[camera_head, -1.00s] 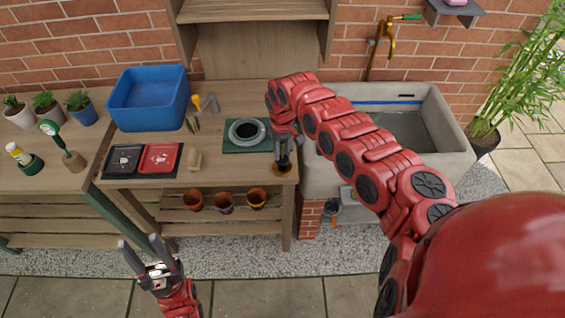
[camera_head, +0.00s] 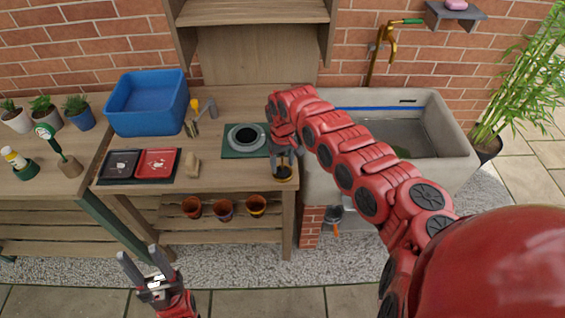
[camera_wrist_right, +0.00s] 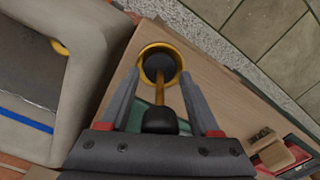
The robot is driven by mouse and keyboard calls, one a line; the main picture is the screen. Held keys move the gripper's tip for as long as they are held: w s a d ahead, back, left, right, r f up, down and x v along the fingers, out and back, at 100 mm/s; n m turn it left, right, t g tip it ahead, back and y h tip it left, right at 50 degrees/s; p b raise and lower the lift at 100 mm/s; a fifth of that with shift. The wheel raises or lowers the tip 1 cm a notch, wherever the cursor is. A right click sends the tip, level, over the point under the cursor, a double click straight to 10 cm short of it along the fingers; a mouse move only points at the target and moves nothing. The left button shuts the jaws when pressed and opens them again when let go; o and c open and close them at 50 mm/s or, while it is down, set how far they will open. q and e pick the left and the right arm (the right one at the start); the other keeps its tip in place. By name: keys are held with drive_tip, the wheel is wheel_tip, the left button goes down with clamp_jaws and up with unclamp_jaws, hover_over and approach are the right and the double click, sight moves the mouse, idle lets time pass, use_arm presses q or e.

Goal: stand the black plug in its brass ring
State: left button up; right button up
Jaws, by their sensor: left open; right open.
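The brass ring (camera_wrist_right: 144,56) lies on the bench top at its front right corner; it also shows in the head view (camera_head: 283,179). The black plug (camera_wrist_right: 160,66) stands with its dark lower end inside the ring, and its wooden stem and black knob point up toward the wrist camera. How deep it sits is hard to tell. My right gripper (camera_wrist_right: 160,75) is open, one finger on each side of the stem with gaps; it is over the ring in the head view (camera_head: 287,157). My left gripper (camera_head: 138,252) is open and empty, low in front of the bench.
A green mat (camera_head: 232,154) with a grey round dish (camera_head: 235,139) lies left of my right gripper. A wooden block brush (camera_head: 192,166), black and red trays (camera_head: 157,163) and a blue tub (camera_head: 148,108) are further left. A stone sink (camera_head: 450,150) adjoins on the right.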

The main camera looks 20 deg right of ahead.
drive_tip(key=shift+d+r, duration=0.1)
drive_tip(key=shift+r, duration=0.4)
wheel_tip(320, 180, up, 11)
drive_tip(key=b, duration=0.3)
drive_tip(key=shift+f, duration=0.2)
drive_tip(key=shift+r, duration=0.3)
